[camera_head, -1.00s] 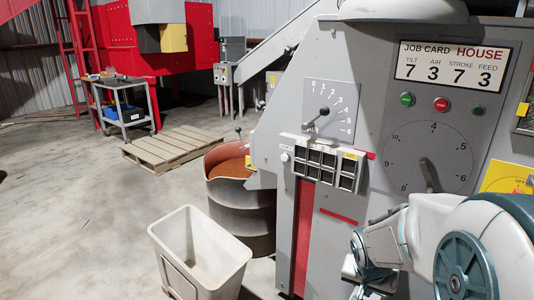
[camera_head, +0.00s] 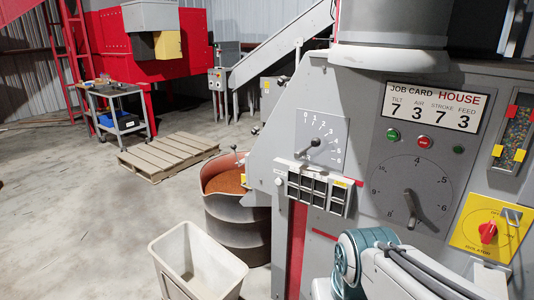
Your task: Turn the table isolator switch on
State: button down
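The isolator switch is a red rotary knob (camera_head: 488,232) on a yellow plate (camera_head: 470,237) at the right of the grey machine front. The plate has small lettering above and below the knob, too small to read fully; the lower word looks like ISOLATOR. I cannot tell which position the knob is in. A grey metal piece (camera_head: 513,215) sits at the plate's upper right. My arm crosses the bottom right of the picture, below and left of the plate. I cannot make out my gripper's fingers, and nothing is seen touching the knob.
Left of the switch are a large dial (camera_head: 411,198) with a pointer, green and red buttons, and a job card sign (camera_head: 434,104). A smaller dial (camera_head: 321,142) and a row of dark boxes (camera_head: 319,190) follow.

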aim_at(488, 230)
jog(key=z, duration=0.85)
jog(key=i, duration=0.35)
jog(key=z, duration=1.2)
